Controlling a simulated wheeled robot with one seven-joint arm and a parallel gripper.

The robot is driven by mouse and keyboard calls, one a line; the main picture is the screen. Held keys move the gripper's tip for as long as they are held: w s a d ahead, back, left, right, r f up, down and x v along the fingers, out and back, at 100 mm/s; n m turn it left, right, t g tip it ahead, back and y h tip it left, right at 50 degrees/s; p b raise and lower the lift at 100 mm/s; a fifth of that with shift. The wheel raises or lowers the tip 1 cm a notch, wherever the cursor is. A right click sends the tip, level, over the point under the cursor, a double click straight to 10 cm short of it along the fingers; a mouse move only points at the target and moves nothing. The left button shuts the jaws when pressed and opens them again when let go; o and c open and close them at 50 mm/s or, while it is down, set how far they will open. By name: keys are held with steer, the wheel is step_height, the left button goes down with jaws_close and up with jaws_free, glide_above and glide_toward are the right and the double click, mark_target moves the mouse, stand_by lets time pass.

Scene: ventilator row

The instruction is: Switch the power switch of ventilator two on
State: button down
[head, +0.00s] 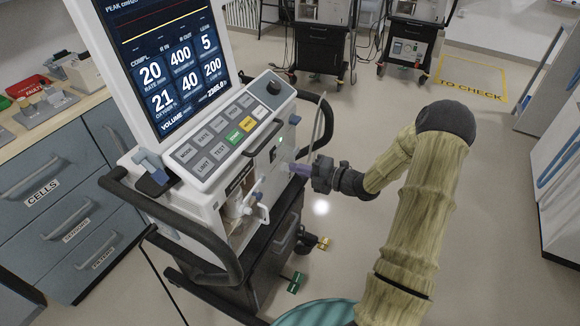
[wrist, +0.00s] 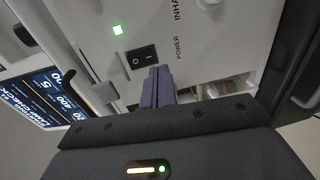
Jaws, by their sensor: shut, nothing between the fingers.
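The black power switch (wrist: 142,57), a rocker, sits there beside the word POWER; I cannot tell which half is pressed in. A green light (wrist: 118,29) glows near it. My gripper (head: 298,169) is at the ventilator's right side. Its purple fingers (wrist: 158,72) are shut and empty, tips at the switch's lower edge; I cannot tell whether they touch it.
A black handle rail (head: 190,235) curves around the ventilator's front. A drawer cabinet (head: 60,200) stands at the left. More ventilators (head: 415,40) stand at the back, near a yellow floor marking (head: 472,78).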

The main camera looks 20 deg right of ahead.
steer(key=f+v, duration=0.2)
steer(key=v, duration=0.6)
steer(key=shift+s+d+b, duration=0.35)
steer(key=shift+d, duration=0.05)
steer(key=w+a+r+m+g+h, duration=0.1)
steer(key=w+a+m+h, duration=0.1)
steer(key=w+m+h, duration=0.35)
steer(key=s+a+r+m+g+h, duration=0.3)
steer(key=s+a+r+m+g, duration=0.15)
steer(key=s+m, duration=0.65)
steer(key=s+a+r+m+g+h, duration=0.3)
steer(key=s+a+m+h, duration=0.15)
steer(key=s+m, duration=0.65)
steer(key=w+p+v, duration=0.1)
steer(key=p+v, duration=0.6)
steer(key=p, duration=0.1)
steer(key=w+r+p+v, duration=0.1)
steer(key=w+p+v, duration=0.1)
steer(key=p+v, duration=0.6)
steer(key=shift+r+y, duration=0.2)
steer(key=shift+y, duration=0.1)
steer(key=shift+w, duration=0.15)
